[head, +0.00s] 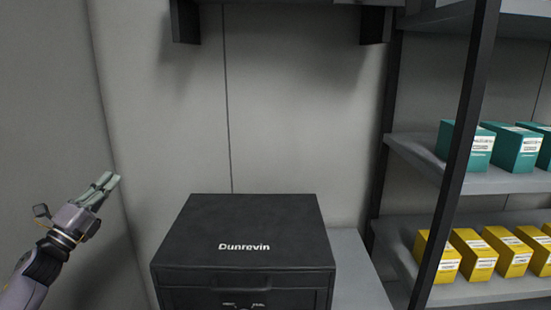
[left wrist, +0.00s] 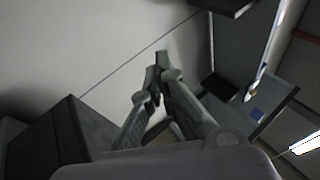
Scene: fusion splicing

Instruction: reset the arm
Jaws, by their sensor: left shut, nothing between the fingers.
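My left gripper (head: 112,180) is raised at the left of the head view, beside the grey wall and apart from everything else. Its fingers are shut with nothing between them. The closed fingertips also show in the left wrist view (left wrist: 162,62). My right gripper is not in view. A black box (head: 250,225) marked "Dunrevin" stands on a grey surface (head: 355,265) at the lower middle, to the right of my left gripper.
A shelf rack at the right holds teal boxes (head: 515,149) on its upper shelf and yellow boxes (head: 472,254) on its lower shelf. A dark bracketed shelf hangs on the wall above the black box. The space between my left gripper and the black box is free.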

